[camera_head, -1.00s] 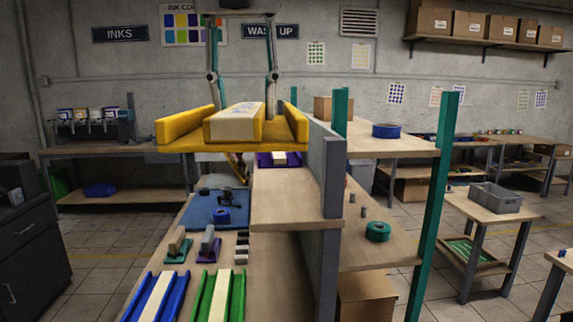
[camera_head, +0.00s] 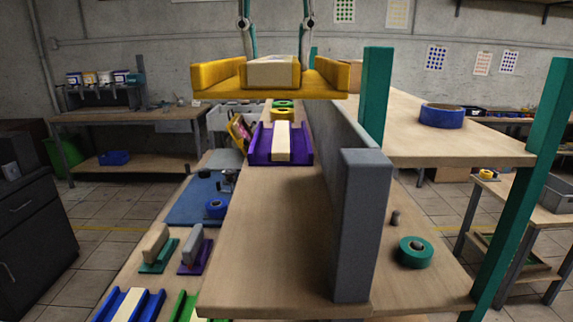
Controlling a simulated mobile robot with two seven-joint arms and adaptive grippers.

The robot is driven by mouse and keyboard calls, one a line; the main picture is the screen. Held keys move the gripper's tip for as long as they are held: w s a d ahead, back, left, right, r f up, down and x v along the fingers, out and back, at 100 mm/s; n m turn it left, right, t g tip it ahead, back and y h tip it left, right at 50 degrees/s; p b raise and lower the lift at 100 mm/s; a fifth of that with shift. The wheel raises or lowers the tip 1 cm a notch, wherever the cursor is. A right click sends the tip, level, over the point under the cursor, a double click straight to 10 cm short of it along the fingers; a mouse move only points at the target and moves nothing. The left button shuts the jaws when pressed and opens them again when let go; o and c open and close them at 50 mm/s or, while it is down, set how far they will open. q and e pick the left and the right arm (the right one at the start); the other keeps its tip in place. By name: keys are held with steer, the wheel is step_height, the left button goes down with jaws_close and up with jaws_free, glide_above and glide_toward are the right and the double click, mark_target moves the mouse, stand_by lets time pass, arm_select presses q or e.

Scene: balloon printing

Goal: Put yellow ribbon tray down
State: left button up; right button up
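The yellow ribbon tray (camera_head: 222,78) is raised in the upper middle, above the far part of the upper wooden shelf (camera_head: 262,240), level, with a pale block (camera_head: 272,72) in its channel. My two arms come down behind it, one on each side of the block. Their lower ends are hidden by the tray, so neither gripper's fingers show. A purple tray (camera_head: 264,150) with a pale strip sits on the shelf below and beyond. A green and a yellow ring lie behind it.
A grey upright panel (camera_head: 362,215) bounds the shelf's right side. A teal post (camera_head: 376,100) and a higher wooden shelf (camera_head: 470,140) with a blue tape roll (camera_head: 442,116) stand to the right. The shelf's near part is bare. Stamps and trays lie lower left.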

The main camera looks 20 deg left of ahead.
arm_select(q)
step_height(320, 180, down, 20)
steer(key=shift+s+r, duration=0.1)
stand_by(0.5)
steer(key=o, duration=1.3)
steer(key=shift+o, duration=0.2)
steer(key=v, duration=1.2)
